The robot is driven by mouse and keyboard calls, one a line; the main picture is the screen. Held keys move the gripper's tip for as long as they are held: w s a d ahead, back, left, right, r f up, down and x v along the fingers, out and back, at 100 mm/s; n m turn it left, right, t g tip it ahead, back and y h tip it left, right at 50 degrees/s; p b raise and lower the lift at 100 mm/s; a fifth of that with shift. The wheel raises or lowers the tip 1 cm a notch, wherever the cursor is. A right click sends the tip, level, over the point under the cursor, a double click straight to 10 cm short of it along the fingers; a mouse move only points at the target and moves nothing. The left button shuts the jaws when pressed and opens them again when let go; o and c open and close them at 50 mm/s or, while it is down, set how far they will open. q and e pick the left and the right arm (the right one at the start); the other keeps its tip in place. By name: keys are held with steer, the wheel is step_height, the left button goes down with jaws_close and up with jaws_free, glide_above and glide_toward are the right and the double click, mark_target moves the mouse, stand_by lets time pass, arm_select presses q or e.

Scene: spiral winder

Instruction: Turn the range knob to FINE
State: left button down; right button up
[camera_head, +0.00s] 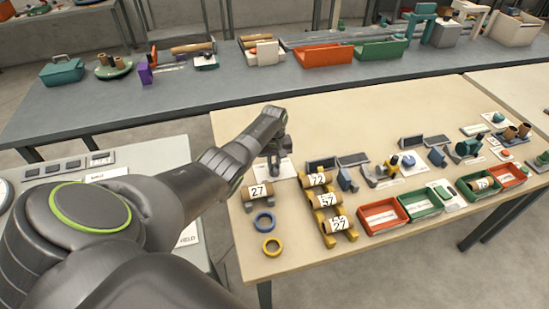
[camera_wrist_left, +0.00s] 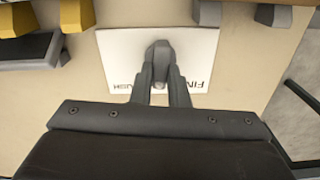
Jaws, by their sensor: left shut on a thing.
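The range knob (camera_wrist_left: 158,52) is a small grey piece standing on a white label plate (camera_wrist_left: 115,48) in the left wrist view. The plate carries upside-down lettering, FIN on the right and part of a word ending in UGH on the left; the rest is hidden by my fingers. My left gripper (camera_wrist_left: 160,80) is shut on the knob, one finger on each side. The knob's top end points up that picture, with no clear lean to either word. In the head view, my left gripper (camera_head: 276,158) is over the white plate (camera_head: 288,171) at the table's left part, hiding most of the knob.
Numbered tubes rest on yellow stands (camera_head: 327,241) to the right. Red (camera_head: 382,215) and green trays (camera_head: 422,204) stand farther right.

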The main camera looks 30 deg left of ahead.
arm_select(q)
steer(key=n+p, duration=0.1)
steer(key=n, duration=0.1)
steer(key=n+p, duration=0.1)
steer(key=n, duration=0.2)
steer(key=shift+s+a+r+n, duration=0.1)
steer(key=shift+r+n, duration=0.1)
steer(key=shift+n, duration=0.1)
steer(key=shift+n+p, duration=0.8)
steer(key=shift+n, duration=1.4)
steer(key=c, duration=1.4)
jaws_free()
steer(key=shift+s+f, duration=0.1)
steer(key=shift+s, duration=0.05)
steer(key=shift+r+p, duration=0.45)
steer(key=shift+r, duration=0.05)
step_height(320, 180, up, 5)
steer(key=p, duration=0.2)
steer(key=shift+r+p, duration=0.1)
steer(key=shift+p, duration=0.2)
step_height(320, 180, up, 11)
